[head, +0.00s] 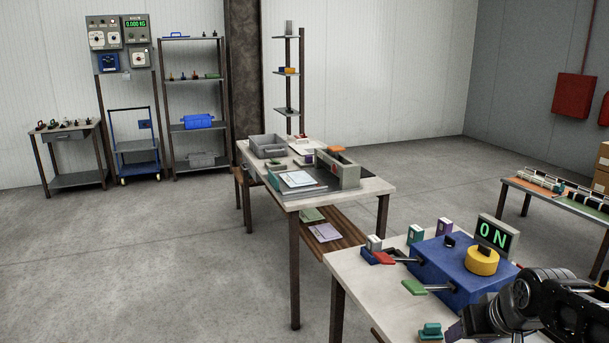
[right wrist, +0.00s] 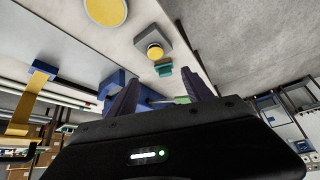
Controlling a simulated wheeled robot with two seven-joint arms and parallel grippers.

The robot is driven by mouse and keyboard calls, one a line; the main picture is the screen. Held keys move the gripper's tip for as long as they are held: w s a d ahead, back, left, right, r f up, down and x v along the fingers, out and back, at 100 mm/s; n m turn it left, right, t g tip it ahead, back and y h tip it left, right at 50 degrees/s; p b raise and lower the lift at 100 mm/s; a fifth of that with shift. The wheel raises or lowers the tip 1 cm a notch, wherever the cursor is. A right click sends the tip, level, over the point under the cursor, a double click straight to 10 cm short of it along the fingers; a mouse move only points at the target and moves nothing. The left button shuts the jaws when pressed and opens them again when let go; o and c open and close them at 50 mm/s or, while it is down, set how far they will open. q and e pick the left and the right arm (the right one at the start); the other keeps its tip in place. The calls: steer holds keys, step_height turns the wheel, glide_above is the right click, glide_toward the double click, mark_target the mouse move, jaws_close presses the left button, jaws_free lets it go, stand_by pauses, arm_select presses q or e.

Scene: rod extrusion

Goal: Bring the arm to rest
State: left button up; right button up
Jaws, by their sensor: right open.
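My right arm comes in at the lower right of the head view, dark and jointed, over the near table's right side. Its gripper shows in the right wrist view (right wrist: 162,92), with two purple fingers spread apart and nothing seen held between them. My left gripper is not in view.
The near table (head: 352,272) has small blocks and a teal piece (head: 431,331) near my arm. A second table (head: 375,187) with trays and papers stands behind. Shelves stand along the back wall. Open floor (head: 150,270) lies to the left.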

steer(key=w+a+f+y, duration=0.2)
steer(key=a+f, duration=0.5)
steer(key=f, duration=0.3)
steer(key=w+a+f+y, duration=0.1)
steer(key=a+f, duration=0.6)
steer(key=f, duration=0.4)
steer(key=s+a+f+g+y, duration=0.1)
steer(key=s+a+f+g, duration=0.2)
steer(key=s+a+f, duration=0.4)
steer(key=s+a+f+g, duration=0.2)
steer(key=s+a+f, duration=0.5)
steer(key=s+f, duration=0.6)
steer(key=s, duration=0.3)
steer(key=shift+s+a+g+y, duration=0.3)
steer(key=shift+a+g+y, duration=0.1)
steer(key=shift+w, duration=0.1)
steer(key=shift+c, duration=0.7)
